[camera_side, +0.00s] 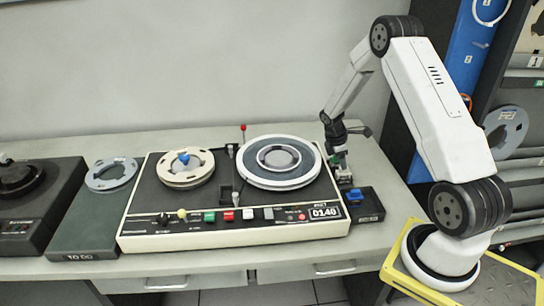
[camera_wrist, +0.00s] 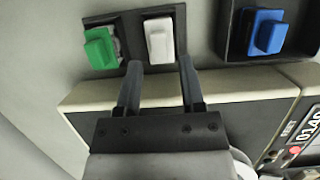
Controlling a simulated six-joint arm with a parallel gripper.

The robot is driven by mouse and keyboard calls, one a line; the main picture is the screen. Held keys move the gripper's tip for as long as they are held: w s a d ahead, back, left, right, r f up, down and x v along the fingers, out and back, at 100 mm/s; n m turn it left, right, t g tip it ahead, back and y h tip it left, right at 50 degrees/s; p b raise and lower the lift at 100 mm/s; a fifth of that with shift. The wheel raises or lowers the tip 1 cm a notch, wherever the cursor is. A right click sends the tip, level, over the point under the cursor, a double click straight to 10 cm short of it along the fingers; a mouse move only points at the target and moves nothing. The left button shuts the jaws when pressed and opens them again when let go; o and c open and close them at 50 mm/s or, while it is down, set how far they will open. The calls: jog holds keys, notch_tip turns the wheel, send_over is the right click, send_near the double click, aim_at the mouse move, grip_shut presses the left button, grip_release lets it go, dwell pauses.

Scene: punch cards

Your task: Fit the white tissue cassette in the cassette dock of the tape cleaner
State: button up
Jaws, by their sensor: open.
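The white tissue cassette (camera_wrist: 159,40) stands in a dark holder in the wrist view, beside a green cassette. My gripper (camera_wrist: 160,66) is open, with a finger toward each side of the white cassette and the tips just short of it or at its near end; I cannot tell whether they touch. In the side view my gripper (camera_side: 342,172) is low at the right end of the tape cleaner (camera_side: 130,222) and largely hides the white cassette. A dark upright block (camera_side: 228,196) is in the middle of the cleaner; I cannot tell whether it is the cassette dock.
A green cassette (camera_wrist: 101,48) is left of the white one and a blue cassette (camera_wrist: 266,33) sits in a black holder to the right. The cleaner carries a cream reel (camera_side: 186,180) and a large grey-white reel (camera_side: 290,180). A grey reel (camera_side: 110,182) lies farther left.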

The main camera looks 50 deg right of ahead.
jog(key=shift+x, duration=1.4)
grip_shut()
jog(key=shift+r, duration=0.2)
jog(key=shift+r, duration=2.8)
jog(key=shift+r, duration=0.1)
